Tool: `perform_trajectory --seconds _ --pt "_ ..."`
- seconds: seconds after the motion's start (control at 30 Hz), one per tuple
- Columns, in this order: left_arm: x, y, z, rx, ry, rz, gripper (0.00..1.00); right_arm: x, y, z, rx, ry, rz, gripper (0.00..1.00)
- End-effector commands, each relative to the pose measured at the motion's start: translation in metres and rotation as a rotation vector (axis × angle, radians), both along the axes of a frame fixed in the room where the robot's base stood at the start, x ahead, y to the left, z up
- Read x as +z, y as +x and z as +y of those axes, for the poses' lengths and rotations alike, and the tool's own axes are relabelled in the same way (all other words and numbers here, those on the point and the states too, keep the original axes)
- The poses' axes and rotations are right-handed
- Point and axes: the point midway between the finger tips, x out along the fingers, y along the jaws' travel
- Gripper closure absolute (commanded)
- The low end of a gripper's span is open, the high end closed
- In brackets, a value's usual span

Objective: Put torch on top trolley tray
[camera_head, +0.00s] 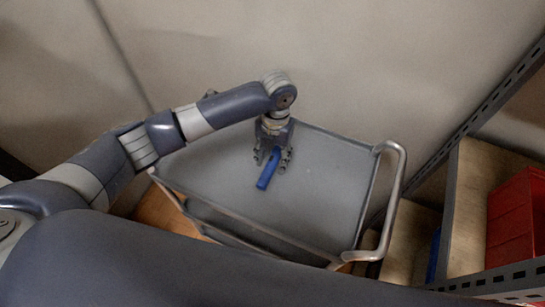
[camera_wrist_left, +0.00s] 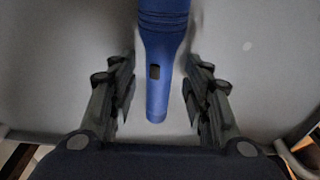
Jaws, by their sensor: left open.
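In the left wrist view the torch (camera_wrist_left: 162,60) lies between the two open fingers of the gripper (camera_wrist_left: 160,105), with a gap on each side. The tray surface (camera_wrist_left: 235,60) shows behind it. The torch's far end is cut off by the top edge of that view. My right gripper is not in view.
The trolley has a metal handle (camera_head: 393,210) on its right side. A metal shelf rack (camera_head: 449,215) with a red bin (camera_head: 515,222) stands to the right. A plain wall (camera_head: 340,65) is behind the trolley. The tray around the torch is clear.

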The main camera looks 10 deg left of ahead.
Motion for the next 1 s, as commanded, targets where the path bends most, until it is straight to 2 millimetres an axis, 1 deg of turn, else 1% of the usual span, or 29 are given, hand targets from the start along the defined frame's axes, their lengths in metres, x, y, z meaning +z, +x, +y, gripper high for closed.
perform_trajectory --seconds 0.17,0.3,0.5,0.6,0.7,1.0 --pt "0.029 0.006 -0.001 -0.002 -0.003 -0.008 0.56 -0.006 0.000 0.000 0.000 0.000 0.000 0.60" --pt "0.061 0.010 -0.002 -0.002 -0.003 -0.008 0.56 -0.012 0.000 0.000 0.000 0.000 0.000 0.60" --pt "0.097 0.013 -0.002 -0.001 -0.001 -0.005 0.56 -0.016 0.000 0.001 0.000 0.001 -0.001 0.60" --pt "0.108 0.014 -0.002 0.000 -0.001 -0.003 0.56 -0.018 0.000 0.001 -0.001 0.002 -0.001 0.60" --pt "0.114 0.014 -0.002 0.000 -0.001 -0.002 0.56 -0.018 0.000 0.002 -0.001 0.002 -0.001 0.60" --pt "0.117 0.014 -0.002 0.000 -0.001 0.000 0.56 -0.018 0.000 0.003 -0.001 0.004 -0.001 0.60"
